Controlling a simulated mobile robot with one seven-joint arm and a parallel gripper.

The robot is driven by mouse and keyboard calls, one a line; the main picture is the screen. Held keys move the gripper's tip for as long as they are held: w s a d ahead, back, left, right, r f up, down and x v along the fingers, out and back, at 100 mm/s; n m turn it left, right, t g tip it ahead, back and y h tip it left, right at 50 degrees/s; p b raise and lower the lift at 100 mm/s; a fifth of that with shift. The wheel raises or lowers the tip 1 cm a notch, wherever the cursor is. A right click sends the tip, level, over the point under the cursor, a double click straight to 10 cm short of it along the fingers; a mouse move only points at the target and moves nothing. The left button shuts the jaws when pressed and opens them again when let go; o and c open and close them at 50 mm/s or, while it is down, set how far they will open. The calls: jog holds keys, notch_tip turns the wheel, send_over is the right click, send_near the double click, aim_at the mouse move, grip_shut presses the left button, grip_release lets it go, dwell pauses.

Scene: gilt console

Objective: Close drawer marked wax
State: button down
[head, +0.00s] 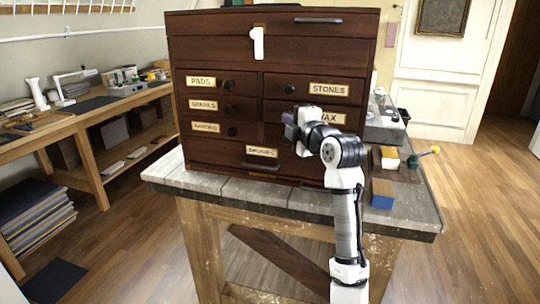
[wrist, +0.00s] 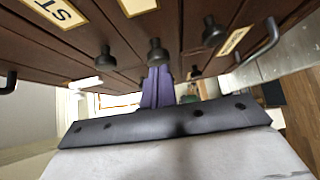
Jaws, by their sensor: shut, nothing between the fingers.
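A dark wooden cabinet (head: 215,55) stands on the worktable, with labelled drawers and dark knobs. The wax drawer's label (head: 330,118) shows at the right, below the drawer marked stones (head: 305,89); its first letter is partly covered by my arm. My gripper (head: 288,121) is in front of the left part of the wax drawer and hides its knob. I cannot tell how far this drawer stands out. In the wrist view my purple fingers (wrist: 157,88) are shut and empty. Their tips are close to a black knob (wrist: 157,52); contact is unclear.
Other knobs stick out around the fingers, one left (wrist: 105,60) and one right (wrist: 213,32). A wide bottom drawer has a bar handle (head: 261,164). A blue-sided block (head: 382,193) and small items lie on the table's right side.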

jog(key=shift+w+d+r, duration=0.15)
jog(key=shift+w, duration=0.25)
jog(key=shift+w+d+r, duration=0.1)
jog(key=shift+w+d, duration=0.05)
jog(key=shift+w, duration=0.2)
jog(key=shift+a+f, duration=0.1)
